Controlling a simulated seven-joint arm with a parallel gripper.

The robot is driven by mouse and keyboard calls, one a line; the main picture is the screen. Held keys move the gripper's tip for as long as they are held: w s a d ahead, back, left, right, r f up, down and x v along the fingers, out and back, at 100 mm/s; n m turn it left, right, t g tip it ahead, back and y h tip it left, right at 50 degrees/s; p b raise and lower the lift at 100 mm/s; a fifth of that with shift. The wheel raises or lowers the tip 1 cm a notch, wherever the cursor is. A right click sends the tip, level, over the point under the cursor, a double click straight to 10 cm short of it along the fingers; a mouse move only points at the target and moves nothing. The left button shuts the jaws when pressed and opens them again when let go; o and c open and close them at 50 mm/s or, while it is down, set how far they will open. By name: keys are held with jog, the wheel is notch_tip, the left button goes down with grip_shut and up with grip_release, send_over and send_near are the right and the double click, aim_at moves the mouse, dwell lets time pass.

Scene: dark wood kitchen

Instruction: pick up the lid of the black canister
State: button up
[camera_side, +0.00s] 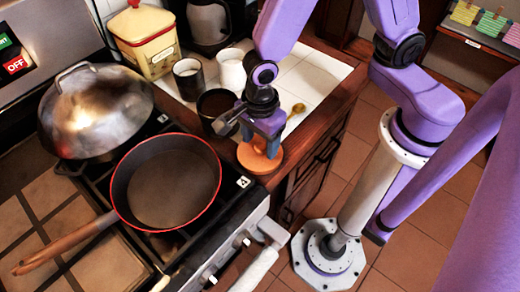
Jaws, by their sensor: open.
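A round orange-brown wooden disc (260,160), which looks like a lid, lies on the wooden counter edge right of the stove. My gripper (263,143) points down directly over it, with its fingers open around the disc's middle. The gripper hides the top of the disc, and I cannot tell whether the fingers touch it. A black canister (226,129) stands open just behind and left of my gripper, with dark contents and no lid on it.
A black cup (188,86) and a white cup (231,74) stand on the white tiles. A yellow canister (150,50) with a red rim is at the back. A red-rimmed pan (165,185) and a lidded pot (95,110) are on the stove. A small spoon (298,108) lies right.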

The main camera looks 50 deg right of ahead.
jog(key=shift+f, duration=0.25)
jog(key=c, duration=1.1)
jog(key=shift+r, duration=0.15)
